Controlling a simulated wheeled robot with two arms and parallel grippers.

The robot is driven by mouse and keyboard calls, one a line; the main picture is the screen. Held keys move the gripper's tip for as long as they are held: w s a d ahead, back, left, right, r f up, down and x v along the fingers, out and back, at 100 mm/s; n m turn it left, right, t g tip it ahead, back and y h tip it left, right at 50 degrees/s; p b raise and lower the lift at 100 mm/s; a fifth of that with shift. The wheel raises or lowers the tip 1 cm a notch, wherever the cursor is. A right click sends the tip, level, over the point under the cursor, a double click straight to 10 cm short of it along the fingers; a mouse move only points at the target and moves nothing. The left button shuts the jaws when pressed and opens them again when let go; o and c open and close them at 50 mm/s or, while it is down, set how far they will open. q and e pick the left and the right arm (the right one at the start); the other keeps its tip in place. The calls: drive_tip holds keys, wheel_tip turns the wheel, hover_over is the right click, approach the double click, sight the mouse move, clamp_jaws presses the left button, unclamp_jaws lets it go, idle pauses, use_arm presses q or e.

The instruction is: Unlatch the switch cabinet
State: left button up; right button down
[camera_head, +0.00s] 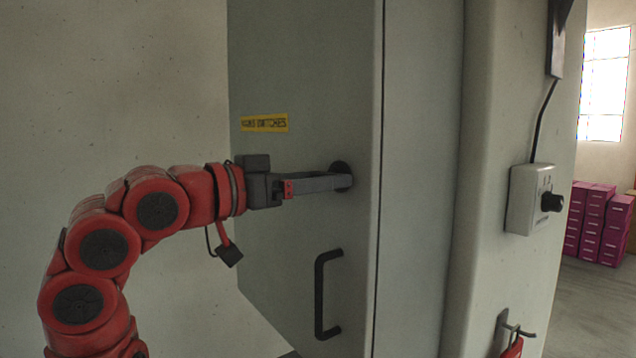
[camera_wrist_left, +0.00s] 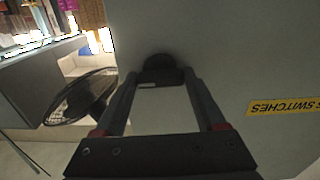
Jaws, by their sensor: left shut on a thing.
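The grey switch cabinet (camera_head: 300,60) stands in the middle of the head view, with a yellow switches label (camera_head: 264,123) that also shows in the wrist view (camera_wrist_left: 285,106). A round black latch knob (camera_head: 344,170) sits on its panel near the right edge. A black bar handle (camera_head: 320,295) is below it. My left gripper (camera_head: 338,182) reaches in from the left and is shut on the knob. In the left wrist view its fingers (camera_wrist_left: 163,82) lie on both sides of the knob (camera_wrist_left: 158,62). The knob is partly hidden by the fingers. My right gripper is not seen.
A pale column right of the cabinet carries a white switch box (camera_head: 530,198) with a black dial and a hook (camera_head: 518,330) with a red item. Pink boxes (camera_head: 598,222) are stacked at far right. The wrist view shows a black round fan-like object (camera_wrist_left: 82,97).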

use_arm(q)
drive_tip(key=shift+m, duration=0.4)
drive_tip(key=o, duration=1.3)
drive_tip(key=b+v, duration=0.4)
drive_tip(key=v, duration=1.3)
drive_tip(key=shift+s+a+r, duration=0.1)
drive_tip(key=shift+s+a, duration=0.05)
